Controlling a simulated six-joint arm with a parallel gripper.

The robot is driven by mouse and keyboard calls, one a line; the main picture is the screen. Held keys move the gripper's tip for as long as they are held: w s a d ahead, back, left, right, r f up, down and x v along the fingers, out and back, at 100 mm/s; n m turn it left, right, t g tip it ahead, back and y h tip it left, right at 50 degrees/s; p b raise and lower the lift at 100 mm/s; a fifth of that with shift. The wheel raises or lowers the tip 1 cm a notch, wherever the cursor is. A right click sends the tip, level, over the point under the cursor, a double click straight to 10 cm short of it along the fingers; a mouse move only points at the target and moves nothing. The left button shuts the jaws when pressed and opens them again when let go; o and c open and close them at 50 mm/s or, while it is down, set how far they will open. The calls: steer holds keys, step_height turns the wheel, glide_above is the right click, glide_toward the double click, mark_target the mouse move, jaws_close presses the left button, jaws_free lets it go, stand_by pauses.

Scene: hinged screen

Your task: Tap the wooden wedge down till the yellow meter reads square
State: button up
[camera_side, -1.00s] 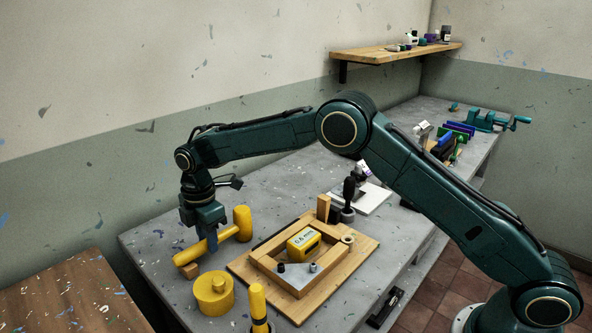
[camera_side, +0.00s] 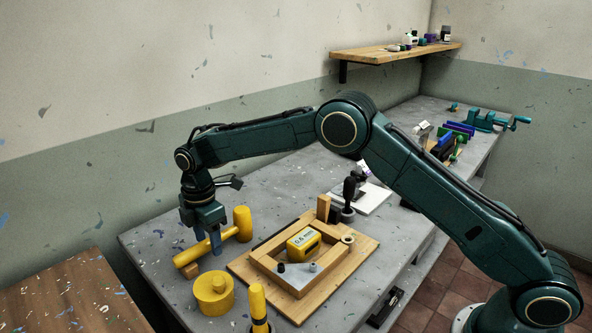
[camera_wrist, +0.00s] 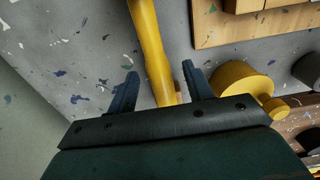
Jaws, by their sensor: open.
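The yellow mallet (camera_side: 242,224) lies on the grey bench, its handle end near a small wooden block (camera_side: 190,271). My gripper (camera_side: 207,240) is open, its blue fingers around the handle. In the wrist view the handle (camera_wrist: 154,50) passes between the two spread fingers (camera_wrist: 160,88), with gaps on both sides. The wooden frame (camera_side: 268,264) rests on a wooden board. The yellow meter (camera_side: 303,242) inside it appears to read 0.6 mm. An upright wooden piece (camera_side: 323,207), apparently the wedge, stands at the frame's far corner.
A yellow round pot (camera_side: 213,294) stands close to the handle end, also in the wrist view (camera_wrist: 241,82). A yellow-topped tool (camera_side: 258,302) stands at the front. A black-handled tool (camera_side: 349,190) stands behind the frame. The bench left of the mallet is clear.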

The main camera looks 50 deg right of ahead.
mark_target(208, 239)
step_height(208, 239, up, 14)
stand_by(0.6)
steer(key=shift+f, duration=0.1)
stand_by(0.4)
steer(key=s+d+r+m+t, duration=0.2)
steer(key=s+d+r+m, duration=0.4)
steer(key=s, duration=0.3)
steer(key=s+d+r+m+t, duration=0.1)
steer(key=s+d+r+m, duration=0.2)
steer(key=s+d+r, duration=0.5)
steer(key=s+d+f+m+t, duration=0.1)
steer(key=s+f+m, duration=0.3)
steer(key=s, duration=0.7)
steer(key=s+d+f+m+t, duration=0.1)
steer(key=s+d+f+m, duration=0.2)
steer(key=s, duration=0.8)
steer(key=shift+s+d+f+m+t, duration=0.25)
steer(key=shift+s+f+m+t, duration=0.15)
steer(key=shift+m, duration=0.6)
steer(key=shift+w, duration=0.1)
